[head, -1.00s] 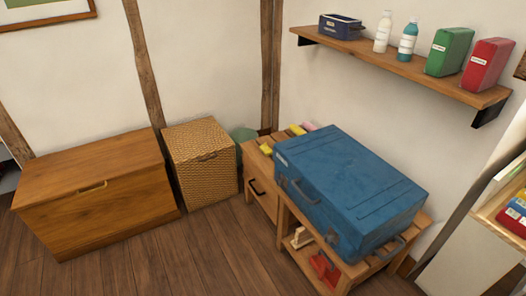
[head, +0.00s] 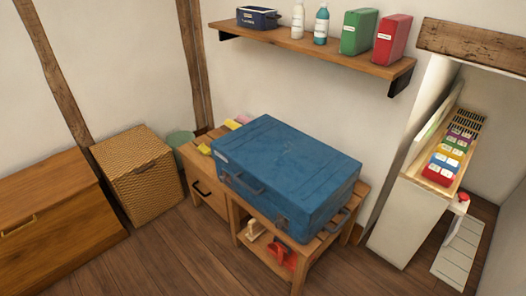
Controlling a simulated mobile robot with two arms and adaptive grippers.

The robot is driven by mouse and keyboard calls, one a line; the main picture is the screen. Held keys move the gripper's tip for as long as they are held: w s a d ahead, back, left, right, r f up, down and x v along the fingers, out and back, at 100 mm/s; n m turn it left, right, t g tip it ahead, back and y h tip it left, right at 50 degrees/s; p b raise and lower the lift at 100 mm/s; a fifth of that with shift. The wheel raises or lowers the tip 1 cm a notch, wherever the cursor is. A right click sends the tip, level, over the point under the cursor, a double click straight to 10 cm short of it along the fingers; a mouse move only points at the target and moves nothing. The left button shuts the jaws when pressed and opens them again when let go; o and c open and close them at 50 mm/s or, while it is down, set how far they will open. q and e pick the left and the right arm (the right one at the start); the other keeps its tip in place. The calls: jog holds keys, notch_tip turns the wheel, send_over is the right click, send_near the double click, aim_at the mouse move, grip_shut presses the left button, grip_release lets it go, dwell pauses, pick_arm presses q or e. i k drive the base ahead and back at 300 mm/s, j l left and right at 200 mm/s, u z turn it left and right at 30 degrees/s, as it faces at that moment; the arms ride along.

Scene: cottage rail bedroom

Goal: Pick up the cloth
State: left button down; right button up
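I cannot make out a cloth for certain. Several small yellow and pink pieces (head: 232,124) lie at the back left of the wooden bench (head: 207,176), and they may be cloths or sponges. A separate small yellow piece (head: 204,149) lies nearer the bench's left edge. A large blue case (head: 290,170) lies flat on the bench and covers most of its top. Neither of my grippers shows in the head view.
A wall shelf (head: 310,46) above the bench carries bottles and boxes. A wicker basket (head: 137,178) and a wooden chest (head: 55,215) stand at left. At right, an alcove holds a narrow unit (head: 408,222) with coloured packets. The floor in front (head: 190,262) is clear.

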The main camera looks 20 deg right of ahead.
aim_at(204, 149)
jog(key=z, duration=0.25)
jog(key=i+j+z, duration=0.75)
jog(key=j+z, duration=0.15)
